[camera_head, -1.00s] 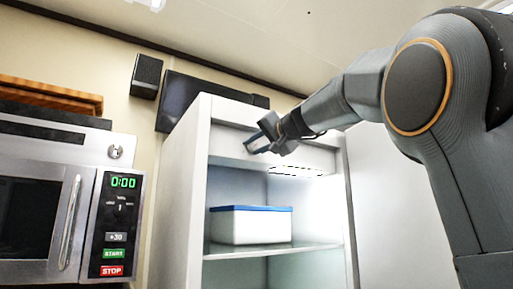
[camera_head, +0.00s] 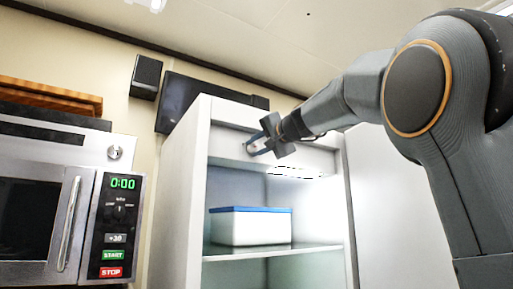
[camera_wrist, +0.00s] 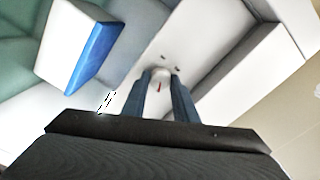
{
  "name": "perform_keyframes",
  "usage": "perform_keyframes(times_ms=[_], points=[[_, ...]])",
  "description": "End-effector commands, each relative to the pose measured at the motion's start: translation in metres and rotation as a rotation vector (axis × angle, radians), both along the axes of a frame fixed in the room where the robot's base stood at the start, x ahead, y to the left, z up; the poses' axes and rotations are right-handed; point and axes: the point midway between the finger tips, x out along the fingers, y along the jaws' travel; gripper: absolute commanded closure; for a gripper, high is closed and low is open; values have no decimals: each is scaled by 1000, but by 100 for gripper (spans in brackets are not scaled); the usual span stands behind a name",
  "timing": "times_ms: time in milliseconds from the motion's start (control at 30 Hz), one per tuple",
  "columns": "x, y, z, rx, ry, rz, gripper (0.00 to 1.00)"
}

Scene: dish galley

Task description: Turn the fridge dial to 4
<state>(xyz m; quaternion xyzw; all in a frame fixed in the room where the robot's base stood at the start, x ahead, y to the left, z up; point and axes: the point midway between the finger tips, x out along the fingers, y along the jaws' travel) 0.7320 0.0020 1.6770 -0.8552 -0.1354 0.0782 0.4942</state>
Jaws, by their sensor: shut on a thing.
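The fridge dial (camera_wrist: 158,86) is a small pale knob with a red pointer line, on the white panel inside the top of the open fridge (camera_head: 200,165). In the wrist view it sits between the two blue-grey fingers of my gripper (camera_wrist: 161,77), which are shut on it. The red line runs down toward my gripper's body. A few dark marks lie just beyond the dial, too small to read. In the head view my gripper (camera_head: 251,147) is at the upper panel, and the dial cannot be made out there.
A white box with a blue lid (camera_head: 250,228) stands on the fridge shelf (camera_head: 270,250), below my gripper; it also shows in the wrist view (camera_wrist: 75,45). A lit strip (camera_head: 295,172) is under the panel. A microwave (camera_head: 50,210) is at the left.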

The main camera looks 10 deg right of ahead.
Motion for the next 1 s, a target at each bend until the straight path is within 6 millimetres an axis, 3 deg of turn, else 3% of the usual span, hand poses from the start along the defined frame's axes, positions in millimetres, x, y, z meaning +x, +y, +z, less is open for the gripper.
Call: perform_keyframes(times_ms=[33,133,467,1000], points=[[0,0,-1,0,1,0,70],[0,0,-1,0,1,0,57],[-3,-1,0,-1,0,0,57],[-70,-24,-2,0,0,-1,57]])
